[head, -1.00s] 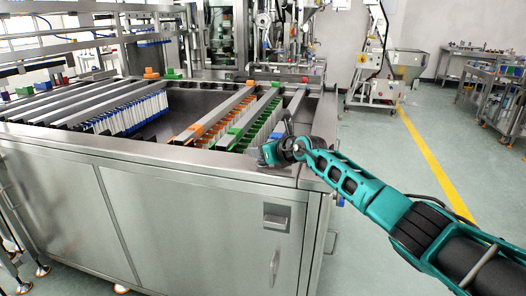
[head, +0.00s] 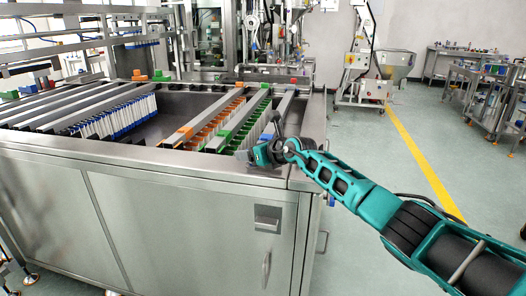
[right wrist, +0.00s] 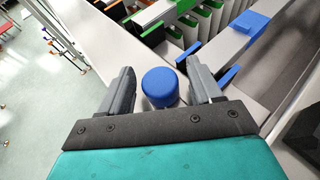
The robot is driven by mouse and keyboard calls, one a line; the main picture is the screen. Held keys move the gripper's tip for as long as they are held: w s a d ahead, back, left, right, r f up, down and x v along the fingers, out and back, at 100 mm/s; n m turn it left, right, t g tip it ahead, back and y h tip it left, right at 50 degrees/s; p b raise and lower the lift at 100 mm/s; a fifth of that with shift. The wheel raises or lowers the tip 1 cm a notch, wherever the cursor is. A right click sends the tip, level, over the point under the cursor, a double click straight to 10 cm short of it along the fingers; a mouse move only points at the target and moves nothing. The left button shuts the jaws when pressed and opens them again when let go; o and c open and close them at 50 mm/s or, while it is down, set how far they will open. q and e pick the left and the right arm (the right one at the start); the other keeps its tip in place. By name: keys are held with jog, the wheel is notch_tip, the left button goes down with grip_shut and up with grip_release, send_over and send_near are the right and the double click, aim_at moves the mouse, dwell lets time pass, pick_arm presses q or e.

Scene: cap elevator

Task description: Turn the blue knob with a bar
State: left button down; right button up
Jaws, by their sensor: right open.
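A round blue knob (right wrist: 160,87) shows in the right wrist view on the pale metal rim of the machine. My right gripper (right wrist: 162,80) is open, with one finger on each side of the knob and a visible gap to each. A bar with a blue end block (right wrist: 248,22) lies beyond it, up and to the right. In the head view my right gripper (head: 262,154) is at the front right corner of the machine's top, and I cannot make out the knob there. My left gripper is not in view.
The steel machine (head: 170,215) has long rails with orange (head: 178,136) and green (head: 218,141) blocks and rows of hanging pieces close to my right gripper. A yellow floor line (head: 425,165) and open floor lie to the right.

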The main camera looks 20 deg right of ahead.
jog(key=shift+s+d+r, duration=0.2)
jog(key=shift+s, duration=0.1)
jog(key=p+v, duration=0.2)
jog(key=v, duration=1)
jog(key=shift+f, duration=0.15)
jog(key=shift+a, duration=0.1)
